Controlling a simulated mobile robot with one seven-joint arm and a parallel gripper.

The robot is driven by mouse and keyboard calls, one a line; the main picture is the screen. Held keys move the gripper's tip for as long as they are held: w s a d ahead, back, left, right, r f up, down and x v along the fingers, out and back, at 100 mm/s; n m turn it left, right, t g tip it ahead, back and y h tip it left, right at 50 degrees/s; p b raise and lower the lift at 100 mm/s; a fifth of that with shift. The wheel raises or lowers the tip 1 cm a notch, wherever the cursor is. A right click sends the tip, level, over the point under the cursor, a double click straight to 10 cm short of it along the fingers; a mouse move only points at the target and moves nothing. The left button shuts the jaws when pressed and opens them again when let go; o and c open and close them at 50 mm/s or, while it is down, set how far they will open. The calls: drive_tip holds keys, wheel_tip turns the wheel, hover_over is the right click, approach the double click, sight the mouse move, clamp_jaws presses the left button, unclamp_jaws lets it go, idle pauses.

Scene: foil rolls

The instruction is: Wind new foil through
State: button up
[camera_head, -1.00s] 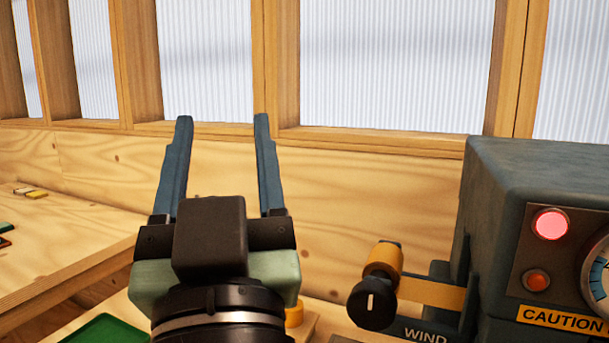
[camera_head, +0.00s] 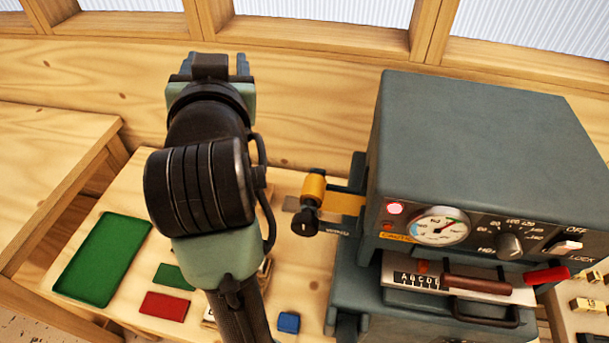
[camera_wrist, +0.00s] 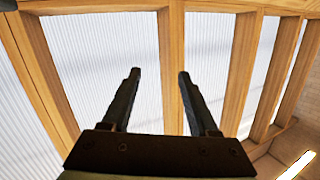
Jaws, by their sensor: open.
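My gripper (camera_wrist: 160,75) is open and empty in the wrist view, its two dark fingers apart and pointing at the windows. In the head view my gripper (camera_head: 208,62) is at the upper left, mostly hidden behind my wrist, to the left of the machine and behind the foil. The grey machine (camera_head: 470,140) stands at the right. An orange-gold foil roll (camera_head: 314,186) sits at its left side, with a strip of foil (camera_head: 346,203) running into the machine. A black winding knob (camera_head: 304,223) is in front of the roll. My gripper is apart from all of these.
A green tray (camera_head: 103,258), a green card (camera_head: 174,276), a red card (camera_head: 163,305) and a blue block (camera_head: 289,322) lie on the bench. A red-lit lamp (camera_head: 395,208), a gauge (camera_head: 437,227) and a red-tipped lever (camera_head: 546,276) are on the machine's front. My arm hides part of the bench.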

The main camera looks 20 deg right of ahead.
drive_tip(key=w+d+m+g+h+p, duration=0.2)
drive_tip(key=d+m+g, duration=0.1)
drive_tip(key=d+m, duration=0.15)
drive_tip(key=m+g+y, duration=0.1)
drive_tip(key=m+g, duration=1.5)
approach(304, 217)
drive_tip(key=b+x, duration=0.1)
drive_tip(key=x, duration=0.7)
drive_tip(key=shift+s+f, duration=0.1)
drive_tip(key=shift+s+d+f+t, duration=0.15)
drive_tip(key=shift+d+f, duration=0.05)
drive_tip(key=shift+f, duration=0.35)
drive_tip(key=shift+s+d+f+t, duration=0.1)
drive_tip(key=shift+d+f+t, duration=0.1)
drive_tip(key=shift+f, duration=0.35)
drive_tip(key=shift+c, duration=0.2)
clamp_jaws()
